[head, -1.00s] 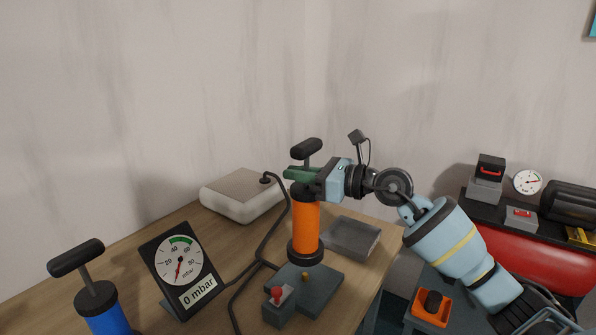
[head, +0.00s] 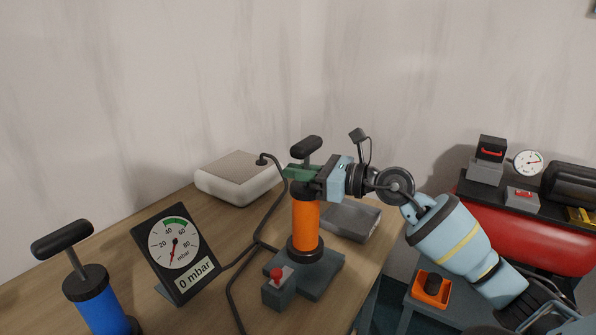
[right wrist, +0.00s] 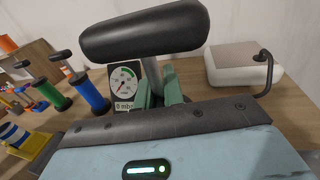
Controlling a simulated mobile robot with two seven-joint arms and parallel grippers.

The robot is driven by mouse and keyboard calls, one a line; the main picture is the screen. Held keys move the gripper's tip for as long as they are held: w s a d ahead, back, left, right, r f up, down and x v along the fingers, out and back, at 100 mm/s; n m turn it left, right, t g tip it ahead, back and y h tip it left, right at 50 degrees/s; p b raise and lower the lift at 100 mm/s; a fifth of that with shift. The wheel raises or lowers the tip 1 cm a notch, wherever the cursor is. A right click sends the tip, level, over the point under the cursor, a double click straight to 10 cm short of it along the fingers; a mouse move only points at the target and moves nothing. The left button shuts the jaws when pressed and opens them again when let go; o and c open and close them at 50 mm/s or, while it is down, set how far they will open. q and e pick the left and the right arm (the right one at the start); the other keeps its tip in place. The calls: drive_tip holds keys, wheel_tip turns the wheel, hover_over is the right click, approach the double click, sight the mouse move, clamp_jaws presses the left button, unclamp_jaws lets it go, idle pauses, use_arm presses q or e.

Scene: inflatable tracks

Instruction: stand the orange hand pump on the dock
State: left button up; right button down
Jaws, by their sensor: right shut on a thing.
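The orange hand pump (head: 306,215), with black base and black T-handle, is upright in the head view. My right gripper (head: 303,174) is shut on it just below the handle, its green fingers around the upper part. In the right wrist view, the pump's black handle (right wrist: 145,30) and rod rise between the fingers (right wrist: 159,88). The dock (head: 322,277), a grey slab with a red-button box (head: 277,287) at its front, lies beneath the pump. The pump's base overlaps the dock's back part; I cannot tell whether they touch. My left gripper is out of view.
A gauge (head: 175,252) reading 0 mbar stands left of the dock, with a blue pump (head: 102,307) further left. A black hose runs between gauge and dock. A grey tray (head: 350,222) lies behind right, a pale box (head: 238,178) behind left. The table's right edge is near.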

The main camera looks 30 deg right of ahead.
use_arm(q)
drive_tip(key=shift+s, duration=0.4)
use_arm(e)
drive_tip(key=shift+r, duration=0.1)
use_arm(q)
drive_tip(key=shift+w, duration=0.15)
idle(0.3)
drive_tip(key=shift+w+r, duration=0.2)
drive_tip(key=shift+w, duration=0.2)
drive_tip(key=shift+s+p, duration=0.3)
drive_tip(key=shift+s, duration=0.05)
